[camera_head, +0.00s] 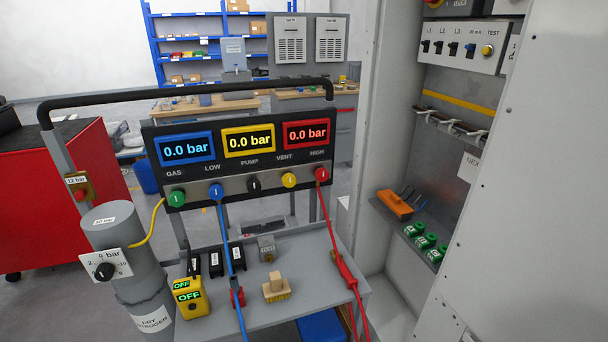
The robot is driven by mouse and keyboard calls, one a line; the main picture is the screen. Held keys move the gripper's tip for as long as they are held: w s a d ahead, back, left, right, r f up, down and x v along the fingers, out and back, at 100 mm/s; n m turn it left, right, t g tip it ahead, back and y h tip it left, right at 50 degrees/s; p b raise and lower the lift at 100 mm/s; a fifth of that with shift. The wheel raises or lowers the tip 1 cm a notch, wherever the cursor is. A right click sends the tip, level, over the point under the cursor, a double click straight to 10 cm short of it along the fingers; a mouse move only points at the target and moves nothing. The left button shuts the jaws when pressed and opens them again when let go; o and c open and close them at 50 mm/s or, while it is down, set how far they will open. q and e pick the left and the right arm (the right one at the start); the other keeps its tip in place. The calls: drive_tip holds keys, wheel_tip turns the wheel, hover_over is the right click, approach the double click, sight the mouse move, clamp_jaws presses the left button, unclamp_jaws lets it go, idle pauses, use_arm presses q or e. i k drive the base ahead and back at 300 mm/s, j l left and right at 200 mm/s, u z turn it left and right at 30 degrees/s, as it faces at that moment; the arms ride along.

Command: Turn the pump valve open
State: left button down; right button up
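The pump valve (254,185) is a small black round knob in the middle of a grey strip on the gauge panel (240,168), under the word PUMP. A small light mark on it looks about upright. To its left are a green gas knob (177,198) and a blue low knob (216,191). To its right are a yellow vent knob (289,180) and a red high knob (321,174). The blue, yellow and red displays above all read 0.0 bar. Neither of my grippers is in view, and nothing covers the pump valve.
A grey cart shelf (310,268) below holds a yellow meter (189,296), a wooden-handled brush (276,288) and small boxes. Blue and red hoses hang in front. A nitrogen cylinder (127,252) stands left, an open grey cabinet (463,85) right. A black handlebar (190,96) arches above the panel.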

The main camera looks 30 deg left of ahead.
sight(253, 185)
drive_tip(key=u, duration=1.45)
